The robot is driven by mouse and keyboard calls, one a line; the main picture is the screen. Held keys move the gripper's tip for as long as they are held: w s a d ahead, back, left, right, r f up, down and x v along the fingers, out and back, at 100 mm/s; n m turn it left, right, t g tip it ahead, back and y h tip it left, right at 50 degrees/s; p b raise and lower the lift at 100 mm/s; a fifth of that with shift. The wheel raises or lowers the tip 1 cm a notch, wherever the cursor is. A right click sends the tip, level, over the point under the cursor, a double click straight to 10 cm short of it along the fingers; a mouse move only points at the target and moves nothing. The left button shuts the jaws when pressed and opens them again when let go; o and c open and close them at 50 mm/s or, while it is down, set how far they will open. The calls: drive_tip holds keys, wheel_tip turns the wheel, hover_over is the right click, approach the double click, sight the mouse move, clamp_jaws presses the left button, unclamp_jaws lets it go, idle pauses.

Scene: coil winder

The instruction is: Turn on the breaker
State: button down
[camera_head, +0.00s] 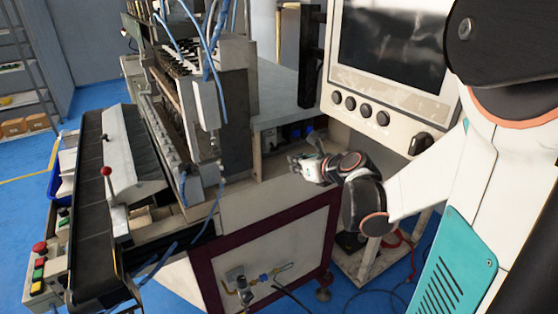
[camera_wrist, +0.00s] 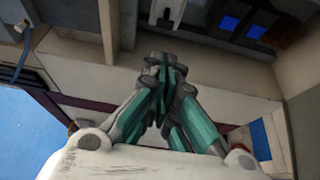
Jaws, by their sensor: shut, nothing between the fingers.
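My gripper (camera_wrist: 165,75) is shut and empty, its teal and grey fingers together in the middle of the wrist view. In the head view my gripper (camera_head: 298,160) is at the front of the recess under the grey tabletop. At the top of the wrist view a white block (camera_wrist: 172,14), cut by the edge, lies beyond the fingertips, apart from them. To its right are dark modules with blue faces (camera_wrist: 230,22). In the head view, small dark and blue parts (camera_head: 294,132) show in the recess. I cannot tell which part is the breaker or its lever position.
A control panel with a dark screen and black knobs (camera_head: 367,110) stands right of the recess. The machine's beige front ledge (camera_wrist: 80,62) lies below the recess. Blue floor is open at far left.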

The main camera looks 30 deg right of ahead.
drive_tip(key=b+x, duration=0.4)
drive_tip(key=x, duration=0.6)
drive_tip(key=shift+s, duration=0.1)
